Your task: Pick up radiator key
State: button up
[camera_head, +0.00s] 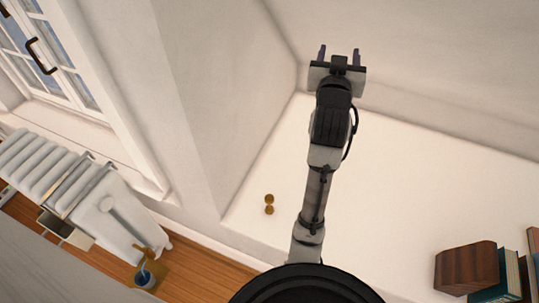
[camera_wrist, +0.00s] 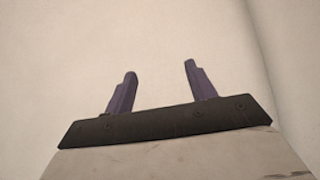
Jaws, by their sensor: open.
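A small brass-coloured thing, possibly the radiator key (camera_head: 269,204), lies on the white surface left of my arm in the head view. It shows as two small rounded lobes and is too small to identify surely. My gripper (camera_head: 339,54) is raised at the upper middle of the head view, well away from it, against the pale walls. In the wrist view my gripper (camera_wrist: 160,70) has its two purple-grey fingers apart with nothing between them. Only plain pale wall shows beyond them, and the brass thing is not in that view.
A white radiator (camera_head: 70,180) stands at the left below a window (camera_head: 50,50). A metal tray (camera_head: 66,229) hangs at it. A blue pot (camera_head: 146,279) with a brownish object is on the floor. A wooden box (camera_head: 467,268) and books (camera_head: 511,275) are at lower right.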

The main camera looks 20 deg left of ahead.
jog(key=w+d+f+g+h+p, duration=0.2)
jog(key=d+f+g, duration=0.1)
jog(key=f, duration=0.3)
jog(key=n+g, duration=1)
jog(key=g, duration=0.5)
send_over(271, 197)
jog(key=shift+h, duration=0.3)
jog(key=f, duration=3.3)
jog(key=shift+w, duration=0.2)
jog(key=shift+g, duration=0.3)
jog(key=f, duration=0.8)
jog(key=shift+s, duration=0.3)
jog(key=shift+s+a+f+p, duration=0.1)
jog(key=shift+f+p, duration=0.15)
jog(key=shift+f, duration=1.25)
jog(key=shift+s+a+f+p, duration=0.1)
jog(key=shift+f+p, duration=0.15)
jog(key=shift+f, duration=1.25)
jog(key=shift+c, duration=0.4)
jog(key=c, duration=1)
